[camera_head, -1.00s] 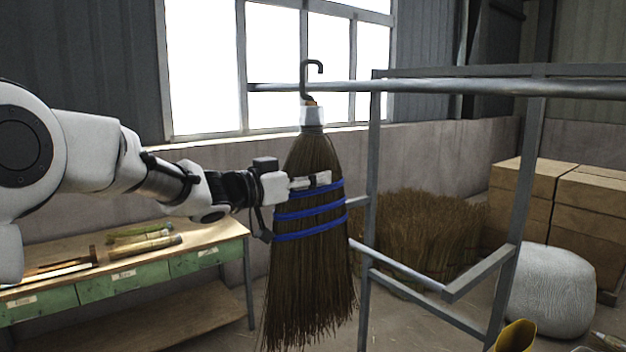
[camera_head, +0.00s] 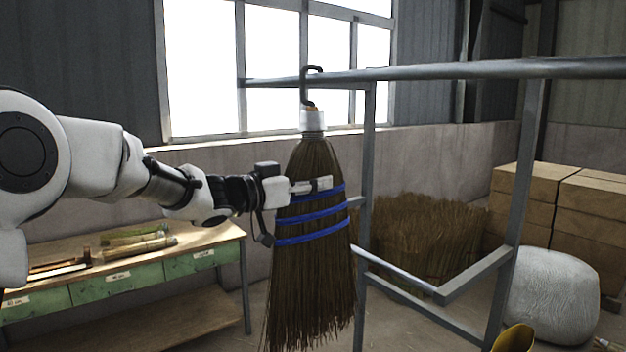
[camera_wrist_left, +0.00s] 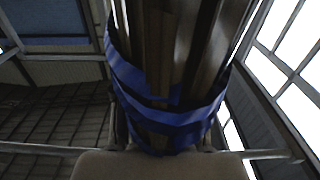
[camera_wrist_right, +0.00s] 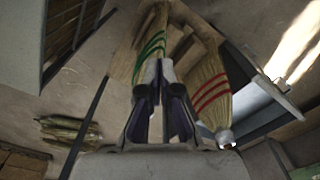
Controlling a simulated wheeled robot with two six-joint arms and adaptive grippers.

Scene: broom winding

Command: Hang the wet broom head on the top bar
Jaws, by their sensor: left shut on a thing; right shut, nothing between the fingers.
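The dark brown broom head (camera_head: 312,260) hangs upright in the head view, with blue bands, a white collar and a dark hook (camera_head: 307,88) on top. My left gripper (camera_head: 312,186) is shut on it at the upper band, and its bristles and blue bands fill the left wrist view (camera_wrist_left: 165,110). The hook's curve overlaps the top bar (camera_head: 450,71) near its left end, its top just above the bar. I cannot tell whether it touches the bar. My right gripper (camera_wrist_right: 157,75) is shut and empty in the right wrist view, outside the head view.
A workbench (camera_head: 215,240) with green drawers stands at the left. Stacked boxes (camera_head: 530,185), a pale round bale (camera_head: 550,290) and a straw heap (camera_head: 425,235) are at the right and behind the rack. Brooms with green and red bands (camera_wrist_right: 212,95) show beyond my right gripper.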

